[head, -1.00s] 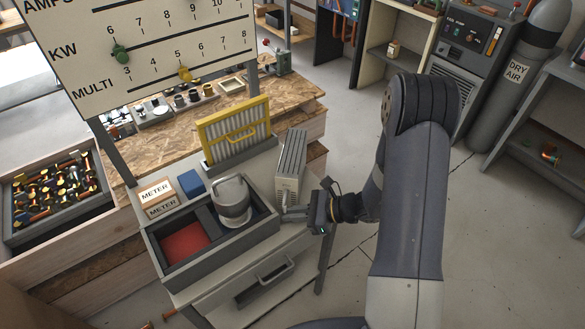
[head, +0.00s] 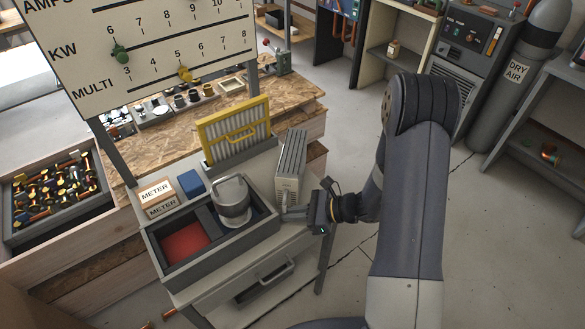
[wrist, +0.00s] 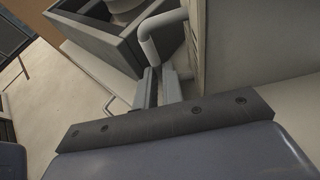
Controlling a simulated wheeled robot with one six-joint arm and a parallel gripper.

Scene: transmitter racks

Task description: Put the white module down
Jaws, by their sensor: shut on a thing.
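The white module (head: 290,168) is a tall, narrow box with a slotted grey top. It stands upright at the right end of the small grey bench, just right of the open tray. My gripper (head: 291,212) reaches in from the right, low at the module's front. In the wrist view the module's pale face (wrist: 250,40) fills the right side, with a bent grey handle (wrist: 163,24) on it. My gripper's fingers (wrist: 161,82) are shut at the lower end of this handle. The module's underside is hidden, so I cannot tell whether it fully rests on the bench.
The grey tray (head: 160,256) holds a grey canister (head: 233,203) and a red pad. METER boxes (head: 157,191), a blue block (head: 190,184) and a yellow-framed filter (head: 235,130) stand behind it. The bench's right edge is close to the module. Open floor lies right.

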